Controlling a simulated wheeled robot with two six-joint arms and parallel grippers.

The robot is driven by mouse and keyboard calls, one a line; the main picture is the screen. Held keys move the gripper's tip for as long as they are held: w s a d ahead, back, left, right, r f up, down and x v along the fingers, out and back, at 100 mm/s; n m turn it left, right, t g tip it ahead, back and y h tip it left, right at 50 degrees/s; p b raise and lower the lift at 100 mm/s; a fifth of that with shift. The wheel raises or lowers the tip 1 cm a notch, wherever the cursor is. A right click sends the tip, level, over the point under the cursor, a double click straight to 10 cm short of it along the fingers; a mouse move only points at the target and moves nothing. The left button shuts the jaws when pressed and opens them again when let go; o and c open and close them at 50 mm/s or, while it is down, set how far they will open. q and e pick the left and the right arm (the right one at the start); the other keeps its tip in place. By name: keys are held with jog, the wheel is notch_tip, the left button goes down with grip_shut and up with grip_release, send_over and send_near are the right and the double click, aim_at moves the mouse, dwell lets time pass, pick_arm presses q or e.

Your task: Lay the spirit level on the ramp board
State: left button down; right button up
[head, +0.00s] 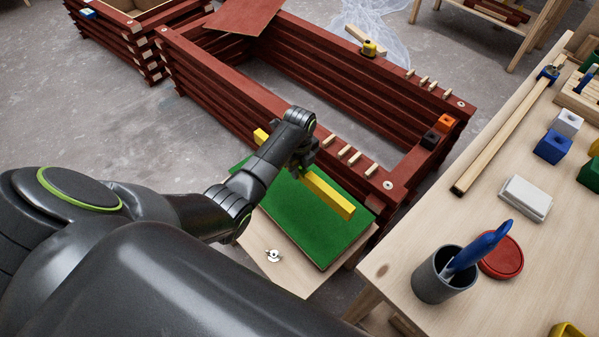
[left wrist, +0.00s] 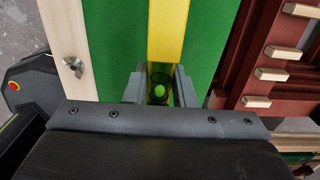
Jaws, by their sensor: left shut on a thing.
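The spirit level (head: 330,197) is a long yellow bar with a green vial, seen close up in the left wrist view (left wrist: 168,32). My left gripper (head: 303,168) is shut on it near the vial, with one finger on each side. The level is over a green-faced board (head: 300,228) with a pale wood margin and a wing nut (head: 273,256). This may be the ramp board, though a red board (head: 240,14) also lies across the batten frame. I cannot tell whether the level touches the green face. My right gripper is not in view.
The red batten frame (head: 220,75), with pale pegs along its rims, stands just beyond the green board. On the right, a workbench (head: 400,262) holds a grey cup (head: 440,280), a red lid (head: 501,257), a white block (head: 526,198) and coloured cubes.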

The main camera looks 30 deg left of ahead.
aim_at(299, 191)
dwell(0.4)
